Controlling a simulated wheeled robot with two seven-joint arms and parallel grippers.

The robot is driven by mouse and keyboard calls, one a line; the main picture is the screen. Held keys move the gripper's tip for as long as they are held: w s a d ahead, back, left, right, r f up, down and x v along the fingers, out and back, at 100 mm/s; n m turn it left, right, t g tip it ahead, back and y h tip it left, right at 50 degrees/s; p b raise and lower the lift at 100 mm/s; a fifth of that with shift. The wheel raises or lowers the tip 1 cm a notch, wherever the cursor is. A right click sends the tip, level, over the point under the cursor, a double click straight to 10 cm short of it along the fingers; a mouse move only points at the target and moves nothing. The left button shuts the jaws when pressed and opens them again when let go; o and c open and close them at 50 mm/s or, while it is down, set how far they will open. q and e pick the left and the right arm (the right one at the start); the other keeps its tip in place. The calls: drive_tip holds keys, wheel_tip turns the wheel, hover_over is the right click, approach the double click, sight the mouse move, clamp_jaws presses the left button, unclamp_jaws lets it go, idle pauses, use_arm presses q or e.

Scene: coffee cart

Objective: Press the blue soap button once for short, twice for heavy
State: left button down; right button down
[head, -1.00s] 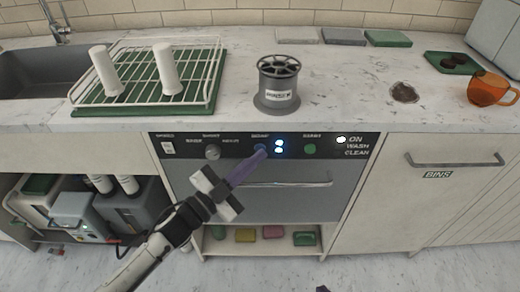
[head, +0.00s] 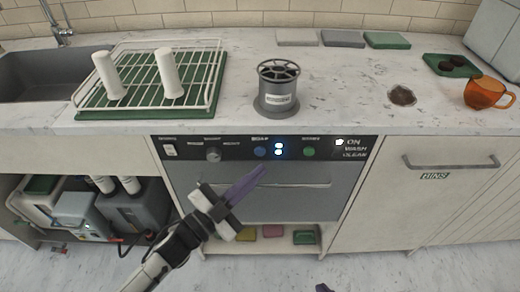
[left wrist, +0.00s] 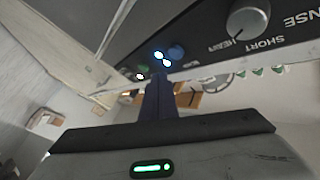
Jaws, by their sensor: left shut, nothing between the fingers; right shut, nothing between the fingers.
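The blue soap button (head: 260,151) is on the dark panel of the under-counter washer, left of two lit blue-white lights (head: 278,149). The button (left wrist: 177,52) and lights (left wrist: 161,58) also show in the left wrist view. My left gripper (head: 261,170) is shut and empty; its purple fingertips are just below the panel, apart from the button. A sliver of my right gripper (head: 322,288) shows at the bottom edge.
A green button (head: 309,151) is right of the lights. The washer door handle (head: 290,184) is under the panel. A grey spool-like holder (head: 278,90) and a wire rack (head: 215,85) stand on the counter above. Several coloured pads lie on the lower shelf.

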use_arm(q)
drive_tip(key=shift+s+p, duration=0.35)
drive_tip(key=shift+s, duration=0.9)
drive_tip(key=s+a+f+n+g+y, duration=0.2)
drive_tip(key=s+a+f+n+y, duration=0.3)
drive_tip(key=s+a+f+n, duration=0.2)
drive_tip(key=s+a+f+n+g+y, duration=0.3)
drive_tip(key=s+a+f+n+y, duration=0.3)
drive_tip(key=s+f, duration=0.6)
drive_tip(key=shift+a+f+n, duration=0.15)
drive_tip(key=shift+a+n, duration=0.55)
drive_tip(key=shift+a, duration=0.4)
